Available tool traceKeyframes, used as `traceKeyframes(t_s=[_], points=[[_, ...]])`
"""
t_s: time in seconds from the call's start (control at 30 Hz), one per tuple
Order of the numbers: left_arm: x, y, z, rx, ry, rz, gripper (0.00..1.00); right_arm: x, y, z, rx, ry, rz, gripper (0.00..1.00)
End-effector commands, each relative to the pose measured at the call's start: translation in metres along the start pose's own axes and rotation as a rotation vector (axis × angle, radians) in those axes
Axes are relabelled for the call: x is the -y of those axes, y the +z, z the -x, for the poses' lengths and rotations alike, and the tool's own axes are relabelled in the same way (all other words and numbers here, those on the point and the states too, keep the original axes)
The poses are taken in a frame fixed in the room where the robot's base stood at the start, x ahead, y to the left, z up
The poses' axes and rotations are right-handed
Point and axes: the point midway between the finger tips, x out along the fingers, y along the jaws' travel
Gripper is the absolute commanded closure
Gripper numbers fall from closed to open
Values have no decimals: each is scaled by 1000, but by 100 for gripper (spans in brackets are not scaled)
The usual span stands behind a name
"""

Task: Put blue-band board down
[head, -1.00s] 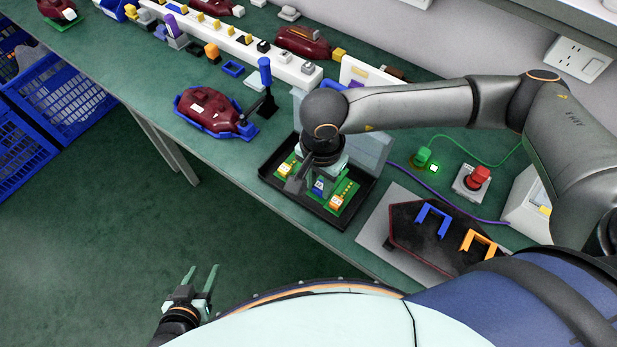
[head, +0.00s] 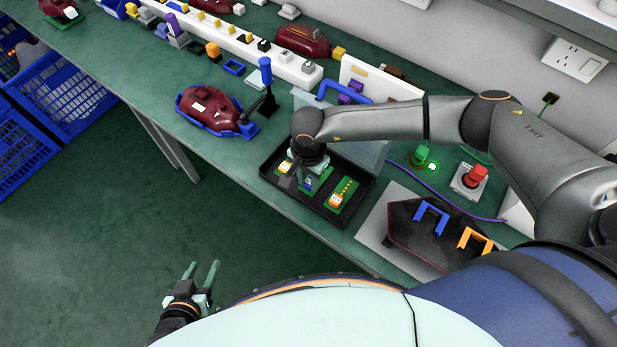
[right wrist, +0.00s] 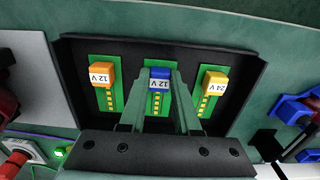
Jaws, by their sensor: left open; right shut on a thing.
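The blue-band board (head: 307,184) is a green strip with a blue block marked 12 V; it also shows in the right wrist view (right wrist: 160,80). My right gripper (right wrist: 159,78) is shut on it, a finger on each side. It is in the black tray (head: 268,172), between the orange-band board (head: 337,200) and the yellow-band board (head: 285,168). I cannot tell whether it touches the tray floor. In the right wrist view, the orange-band board (right wrist: 103,76) is left and the yellow-band board (right wrist: 214,82) right. My left gripper (head: 202,272) is open and empty, off the table.
A clear lid (head: 370,152) stands behind the tray. Left is a dark red lamp (head: 208,108) in a blue holder. Right are a dark panel (head: 405,232) with blue and orange clips and a red button box (head: 470,180). Blue crates (head: 62,95) stand on the floor.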

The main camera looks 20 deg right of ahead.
Motion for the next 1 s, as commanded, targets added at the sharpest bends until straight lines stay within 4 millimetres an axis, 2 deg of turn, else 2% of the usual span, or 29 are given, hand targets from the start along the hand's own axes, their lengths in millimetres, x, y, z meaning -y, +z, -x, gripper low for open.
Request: traceKeyframes(t_s=[0.23,0.27,0.5,0.83,0.93,1.0], points=[[0,4,-4,0,0,0,50,0,0,-4,-1,0,-1,100],[0,4,-3,0,0,0,50,0,0,-4,-1,0,-1,68],[0,3,-2,0,0,0,50,0,0,-3,-1,0,-1,41],[0,0,0,0,0,0,50,0,0,1,-1,0,-1,39],[0,0,0,-1,0,0,50,1,-1,9,-1,-3,0,39],[0,1,-1,-1,0,0,50,1,-2,22,-2,-5,1,39]])
